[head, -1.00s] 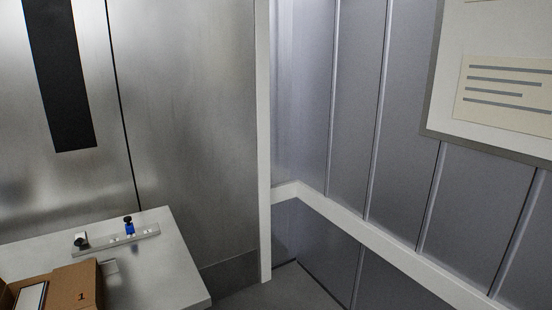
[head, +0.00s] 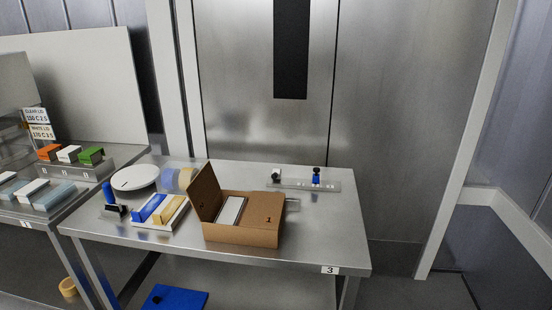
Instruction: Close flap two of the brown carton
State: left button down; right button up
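One flap (head: 205,192), on the left side, stands up and leans outward. Another flap (head: 264,212), marked "1", lies flat over the right part of the carton. Between them the carton is open, and a white item with a dark edge (head: 230,210) shows inside. A number on the raised flap cannot be seen. Neither of my grippers is in view.
On the steel table (head: 310,240), left of the carton, are a tray with blue and yellow blocks (head: 160,210), a white round disc (head: 135,178) and a blue-handled stamp (head: 110,198). Behind the carton is a strip with small stamps (head: 305,184). The table's right front is clear.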

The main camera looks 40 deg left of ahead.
aim_at(202, 191)
jog(key=u, duration=1.8)
jog(key=j, duration=0.8)
jog(key=i+j+z, duration=0.15)
jog(key=j, duration=0.65)
